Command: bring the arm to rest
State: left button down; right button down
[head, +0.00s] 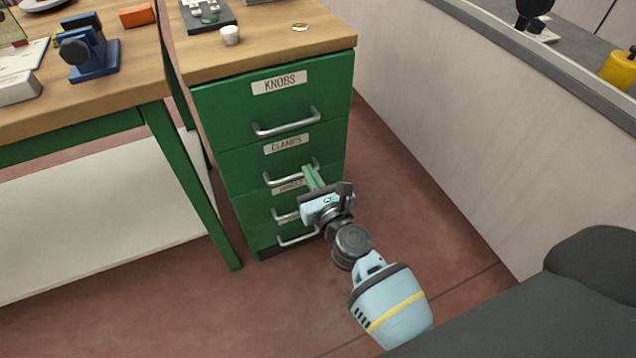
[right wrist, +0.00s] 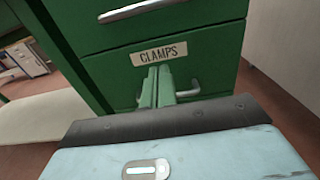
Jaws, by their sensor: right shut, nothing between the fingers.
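My right gripper (head: 312,176) is in front of the green drawer cabinet (head: 228,110), at the height of the drawer labelled CLAMPS. Its green fingers are together with nothing between them, and they overlap the right end of the CLAMPS drawer handle (head: 284,178) in the head view. In the right wrist view the fingers (right wrist: 158,84) point at the drawer front just below the CLAMPS label (right wrist: 160,54), and the handle (right wrist: 188,92) shows beside them. I cannot tell whether they touch it. The drawers look closed. My left gripper is not in view.
A workbench (head: 125,97) with a blue vise-like tool (head: 88,50) stands left of the cabinet. A pale wall (head: 440,110) runs along the right. Red floor (head: 385,165) lies open between cabinet and wall.

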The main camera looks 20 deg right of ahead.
jog(key=s, duration=0.3)
jog(key=shift+d, duration=0.1)
